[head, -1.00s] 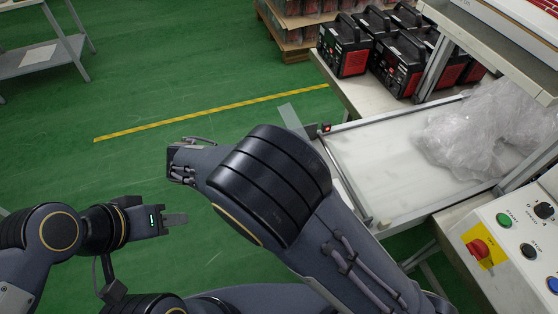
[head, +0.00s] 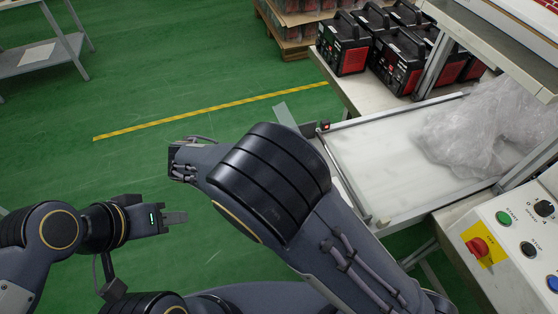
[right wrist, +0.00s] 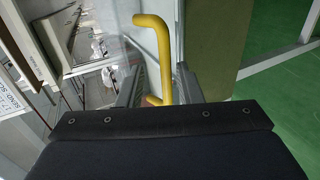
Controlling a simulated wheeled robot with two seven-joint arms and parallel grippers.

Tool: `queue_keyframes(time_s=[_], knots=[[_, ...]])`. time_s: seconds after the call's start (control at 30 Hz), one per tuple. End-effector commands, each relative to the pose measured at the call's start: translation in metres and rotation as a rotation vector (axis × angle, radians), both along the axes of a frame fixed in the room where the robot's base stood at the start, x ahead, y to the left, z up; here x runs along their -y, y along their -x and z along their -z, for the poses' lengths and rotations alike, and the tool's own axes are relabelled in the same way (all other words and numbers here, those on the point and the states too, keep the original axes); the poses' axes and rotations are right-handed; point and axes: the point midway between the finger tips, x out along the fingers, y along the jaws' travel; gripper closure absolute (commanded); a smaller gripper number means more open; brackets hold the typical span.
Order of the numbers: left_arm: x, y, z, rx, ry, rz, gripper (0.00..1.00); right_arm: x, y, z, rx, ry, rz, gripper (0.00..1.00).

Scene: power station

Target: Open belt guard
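A bent yellow handle (right wrist: 165,55) stands in the middle of the right wrist view. It lies between the two grey fingers of my right gripper (right wrist: 160,88), which are apart with gaps beside the handle. The handle's lower end is partly hidden behind the gripper body. I cannot clearly make out the belt guard the handle may belong to. In the head view my right gripper is not clearly seen. My left gripper (head: 174,218) is over the green floor, away from everything; its fingers show edge-on, so its opening is unclear.
A white-topped frame (head: 372,158) holds crumpled clear plastic (head: 480,130) at the right. A control panel (head: 515,235) with a red switch is at lower right. Black-and-red machines (head: 345,45) stand at the back. A grey shelf (head: 40,58) is far left. The green floor between is free.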

Motion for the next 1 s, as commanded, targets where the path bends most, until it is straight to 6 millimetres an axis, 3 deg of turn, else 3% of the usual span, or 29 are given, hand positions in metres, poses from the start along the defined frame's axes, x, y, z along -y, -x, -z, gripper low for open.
queue_keyframes(time_s=[0.17,0.6,0.9,1.0], knots=[[0.000,0.000,0.001,0.000,0.000,0.000,0.64,-0.009,0.003,-0.004,0.003,-0.001,-0.002,0.67],[0.000,0.000,0.006,0.000,0.000,0.000,0.64,-0.063,0.022,-0.030,0.001,-0.001,0.000,0.67],[0.000,0.000,0.006,0.000,0.000,0.000,0.64,-0.066,0.024,-0.033,0.000,0.000,0.001,0.67],[0.000,0.000,0.006,0.000,0.000,0.000,0.64,-0.064,0.023,-0.034,-0.017,-0.001,-0.002,0.79]])
